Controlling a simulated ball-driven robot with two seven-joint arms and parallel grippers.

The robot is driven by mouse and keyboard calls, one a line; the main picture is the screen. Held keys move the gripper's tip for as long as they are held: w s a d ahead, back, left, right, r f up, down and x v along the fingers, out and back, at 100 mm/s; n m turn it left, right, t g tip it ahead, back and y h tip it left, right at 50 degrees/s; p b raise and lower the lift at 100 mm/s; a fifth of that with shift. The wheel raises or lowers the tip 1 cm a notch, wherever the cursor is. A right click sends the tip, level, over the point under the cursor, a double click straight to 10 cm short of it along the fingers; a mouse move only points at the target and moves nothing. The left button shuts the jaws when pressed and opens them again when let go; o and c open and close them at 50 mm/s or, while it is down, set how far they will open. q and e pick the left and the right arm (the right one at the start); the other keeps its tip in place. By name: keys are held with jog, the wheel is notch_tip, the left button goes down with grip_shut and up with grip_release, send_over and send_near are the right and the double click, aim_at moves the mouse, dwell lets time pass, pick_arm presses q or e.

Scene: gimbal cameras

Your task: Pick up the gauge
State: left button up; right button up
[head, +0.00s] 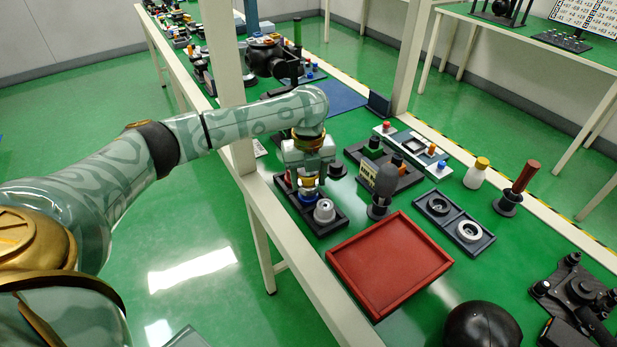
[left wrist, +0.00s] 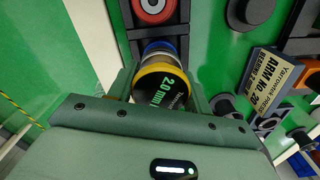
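The gauge (left wrist: 160,90), a short round piece marked "2.0 mm" with a black end face, a yellow ring and a blue band, stands in a dark tray (head: 332,228). In the head view its lower part (head: 308,196) shows under my left gripper (head: 308,180). My left gripper (left wrist: 164,80) is lowered over it from above, with one finger on each side. Whether the fingers press on it or leave a thin gap is not clear. My right gripper is not in view.
A pale round piece (head: 324,211) sits in the same tray beside the gauge. A red tray (head: 390,262) lies empty in front on the green table. A grey upright sign (head: 385,180) and a dark two-ring tray (head: 482,243) stand to the right. A white post (head: 222,60) rises behind my left arm.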

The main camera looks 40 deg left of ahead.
pick_arm(q)
jog(key=shift+r, duration=0.3)
notch_tip(320, 180, up, 3)
jog(key=shift+w+f+p, duration=0.1)
jog(key=shift+f+p, duration=0.05)
jog(key=shift+p, duration=0.95)
jog(key=s+a+r+p, duration=0.7)
jog(key=s+a+r, duration=0.1)
jog(key=s+r, duration=0.25)
jog(key=w+d+f+m+p, duration=0.1)
jog(key=w+d+f+m, duration=0.1)
jog(key=d, duration=0.5)
jog(key=w+d+f+m+p, duration=0.2)
jog(key=w+d+f+m, duration=0.1)
jog(key=d, duration=0.4)
jog(key=w+m, duration=0.1)
jog(key=w, duration=0.1)
jog(key=shift+w+d+f, duration=0.25)
jog(key=shift+w, duration=0.05)
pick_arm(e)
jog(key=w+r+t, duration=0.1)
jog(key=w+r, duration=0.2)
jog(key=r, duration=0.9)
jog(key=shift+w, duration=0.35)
pick_arm(q)
jog(key=shift+r, duration=0.1)
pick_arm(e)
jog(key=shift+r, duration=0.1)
